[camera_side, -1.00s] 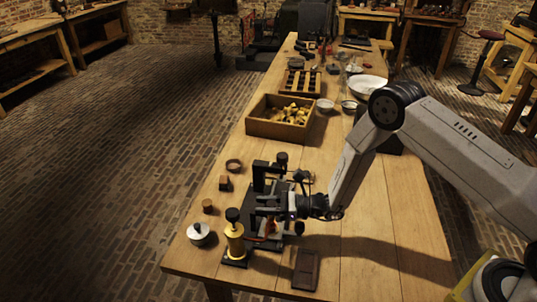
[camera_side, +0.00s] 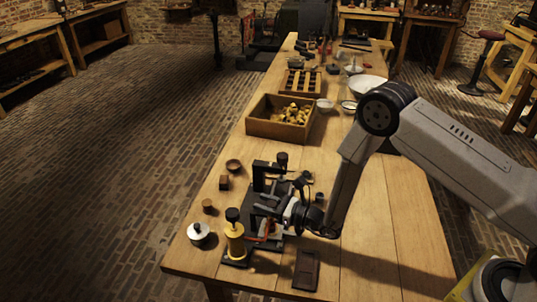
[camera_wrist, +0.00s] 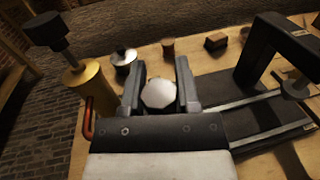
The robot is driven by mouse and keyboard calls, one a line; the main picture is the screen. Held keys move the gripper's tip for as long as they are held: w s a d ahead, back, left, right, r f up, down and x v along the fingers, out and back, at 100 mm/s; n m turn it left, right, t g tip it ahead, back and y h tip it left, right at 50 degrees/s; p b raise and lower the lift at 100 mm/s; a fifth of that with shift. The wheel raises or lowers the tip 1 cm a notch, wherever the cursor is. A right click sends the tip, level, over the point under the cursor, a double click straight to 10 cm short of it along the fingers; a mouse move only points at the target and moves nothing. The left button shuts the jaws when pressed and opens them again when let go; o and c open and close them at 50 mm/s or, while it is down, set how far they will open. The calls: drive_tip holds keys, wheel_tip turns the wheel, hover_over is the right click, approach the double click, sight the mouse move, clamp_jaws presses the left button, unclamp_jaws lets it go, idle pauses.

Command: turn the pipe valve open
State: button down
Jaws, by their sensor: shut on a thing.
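My gripper (camera_wrist: 160,72) has its two fingers on either side of a pale, many-sided knob (camera_wrist: 158,94), which I take to be the pipe valve's handle, and is shut on it. The lower part of the valve is hidden behind my gripper's body. In the side view my gripper (camera_side: 270,207) reaches left into the dark apparatus, and the knob cannot be made out there. A red bent pipe (camera_wrist: 88,118) runs beside a brass cylinder (camera_wrist: 88,82) with a black top; the cylinder (camera_side: 235,243) also shows in the side view. How far the valve is turned cannot be told.
A dark frame (camera_wrist: 268,55) with rails stands right of my gripper in the wrist view. A lidded metal pot (camera_side: 199,232), small wooden blocks (camera_side: 224,183) and a dark slab (camera_side: 307,270) lie nearby. A wooden crate (camera_side: 250,128) stands farther back.

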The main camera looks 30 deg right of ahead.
drive_tip(key=shift+c, duration=1.6)
unclamp_jaws()
drive_tip(key=v, duration=0.7)
drive_tip(key=shift+s+d, duration=0.25)
drive_tip(key=shift+s, duration=0.05)
